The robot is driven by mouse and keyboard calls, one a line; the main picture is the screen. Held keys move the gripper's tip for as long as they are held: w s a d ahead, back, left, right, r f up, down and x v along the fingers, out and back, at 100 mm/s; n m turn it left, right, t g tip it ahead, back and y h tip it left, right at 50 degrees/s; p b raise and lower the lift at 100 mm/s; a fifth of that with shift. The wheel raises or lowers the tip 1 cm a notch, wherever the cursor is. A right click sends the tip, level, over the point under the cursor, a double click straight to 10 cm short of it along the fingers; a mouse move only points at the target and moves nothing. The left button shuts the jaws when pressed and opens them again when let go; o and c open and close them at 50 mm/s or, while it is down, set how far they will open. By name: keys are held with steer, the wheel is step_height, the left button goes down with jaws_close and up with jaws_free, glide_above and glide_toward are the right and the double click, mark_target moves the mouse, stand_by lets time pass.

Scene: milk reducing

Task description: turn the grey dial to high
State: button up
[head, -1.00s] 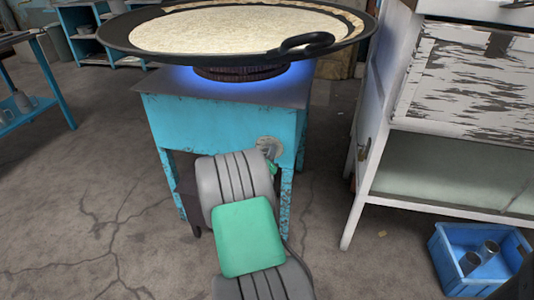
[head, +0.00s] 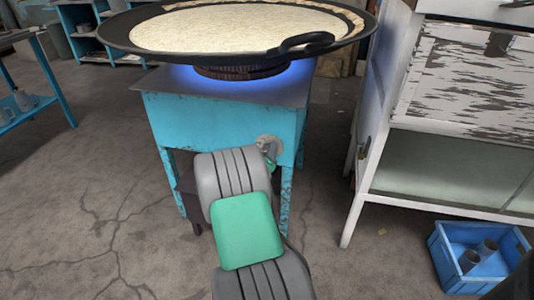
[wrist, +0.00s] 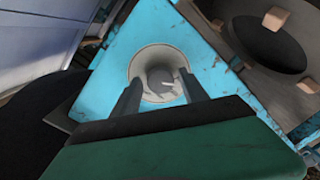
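The grey dial (wrist: 162,80) is on the blue front panel of the stove (head: 215,118). In the wrist view it is round and grey, with a small white mark, inside a wide pale ring. In the head view the dial's pale plate (head: 267,141) shows at the right of the panel, partly hidden by my arm. My gripper (wrist: 159,77) points at the dial with its two dark fingers apart. The dial's middle shows between the fingertips. I cannot tell whether the fingers touch it. In the head view my gripper is mostly hidden behind my arm.
A large black pan (head: 115,35) of pale milk sits on the burner above a blue flame glow. A white worn cabinet (head: 430,130) stands at right. A blue crate (head: 445,270) with cups is on the floor. Bare floor lies at left.

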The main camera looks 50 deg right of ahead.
steer(key=shift+o, duration=0.7)
steer(key=shift+a, duration=0.1)
steer(key=v, duration=0.7)
steer(key=shift+s+a+p, duration=0.2)
steer(key=shift+a+p, duration=0.1)
steer(key=shift+p, duration=0.15)
steer(key=shift+r, duration=0.1)
